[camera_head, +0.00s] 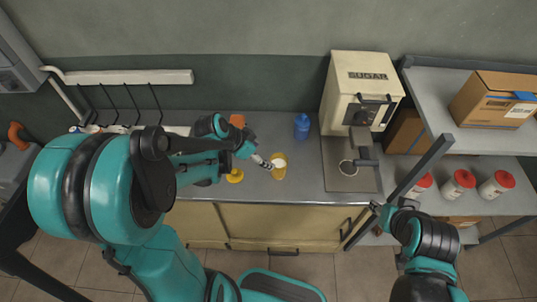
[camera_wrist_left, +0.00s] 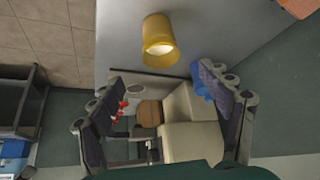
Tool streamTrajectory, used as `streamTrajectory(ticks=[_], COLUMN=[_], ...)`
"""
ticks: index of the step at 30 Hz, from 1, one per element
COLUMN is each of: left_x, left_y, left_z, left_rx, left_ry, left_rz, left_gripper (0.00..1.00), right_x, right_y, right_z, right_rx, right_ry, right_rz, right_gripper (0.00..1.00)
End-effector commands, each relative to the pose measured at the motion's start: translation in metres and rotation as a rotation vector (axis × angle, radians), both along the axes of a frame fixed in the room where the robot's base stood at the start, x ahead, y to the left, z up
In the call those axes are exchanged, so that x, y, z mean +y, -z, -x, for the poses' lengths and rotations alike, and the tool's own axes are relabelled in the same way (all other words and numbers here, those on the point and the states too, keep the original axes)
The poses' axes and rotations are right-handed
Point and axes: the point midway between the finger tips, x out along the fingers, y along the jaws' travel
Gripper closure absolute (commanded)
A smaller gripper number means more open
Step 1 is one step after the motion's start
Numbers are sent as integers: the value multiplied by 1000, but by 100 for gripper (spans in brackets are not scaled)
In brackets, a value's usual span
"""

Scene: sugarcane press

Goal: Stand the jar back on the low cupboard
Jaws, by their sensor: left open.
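A yellow jar (camera_head: 280,172) with a pale top stands on the grey top of the low cupboard (camera_head: 300,207), left of the press. It also shows in the left wrist view (camera_wrist_left: 158,45), ahead of the fingertips. My left gripper (camera_head: 264,163) is close to the left of the jar in the head view. Its fingers (camera_wrist_left: 158,78) are spread in the wrist view, with nothing held between them. Whether a finger touches the jar is unclear. My right gripper (camera_head: 376,209) is near the cupboard's front right corner, small and dark; its jaws are unclear.
The cream sugar press (camera_head: 360,90) stands right of the jar. A blue cup (camera_head: 301,126), an orange item (camera_head: 237,120) and a yellow round piece (camera_head: 235,176) are nearby. Red-lidded containers (camera_head: 460,183) and a cardboard box (camera_head: 495,100) are on the right shelves.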

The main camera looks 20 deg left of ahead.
Motion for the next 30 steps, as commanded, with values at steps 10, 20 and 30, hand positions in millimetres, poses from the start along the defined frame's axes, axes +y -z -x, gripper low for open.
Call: streamTrajectory(ticks=[10,20,30], left_x=[-5,-14,-12], left_y=[-38,-90,-102], left_z=[30,100,124], left_rx=[35,3,-48], left_ry=[-145,-553,-700], left_rz=[-22,-25,16], left_gripper=[22,22,22], right_x=[0,0,0], right_y=[-4,-4,-4], right_z=[0,0,0], right_rx=[0,0,0], right_ry=[0,0,0], right_rz=[0,0,0], right_gripper=[60,60,60])
